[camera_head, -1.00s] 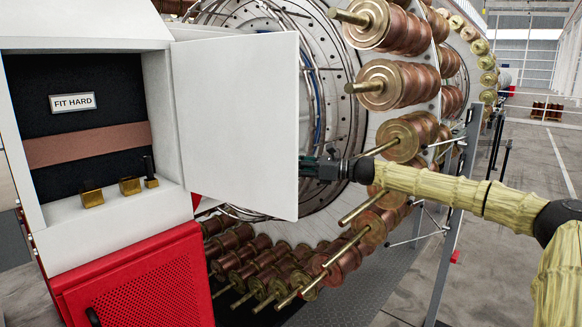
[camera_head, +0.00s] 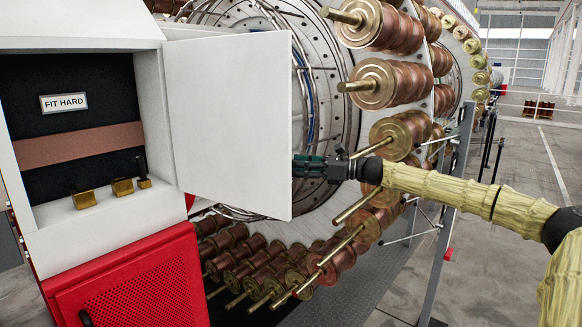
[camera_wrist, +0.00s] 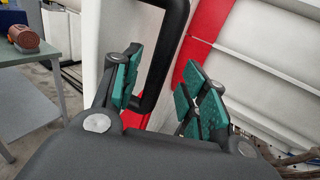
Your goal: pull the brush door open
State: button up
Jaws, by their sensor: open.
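The white brush door (camera_head: 227,120) stands swung out from the right side of the open cabinet in the head view. My gripper (camera_head: 302,167) is at the door's free edge, partly hidden behind it. In the wrist view, the door's black bar handle (camera_wrist: 165,50) runs between the green-padded fingers of my gripper (camera_wrist: 163,92). The fingers are apart, with the handle closer to the left one and a clear gap on the right. I cannot tell whether the left pad touches the handle. The handle is hidden in the head view.
The cabinet holds a FIT HARD label (camera_head: 64,103) and brass blocks (camera_head: 122,187) on its ledge. A red perforated cover (camera_head: 135,280) is below. The spool carousel (camera_head: 380,85) stands close behind the door and my gripper.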

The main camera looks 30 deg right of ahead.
jog(key=v, duration=0.8)
jog(key=shift+w+d, duration=0.2)
dwell(0.3)
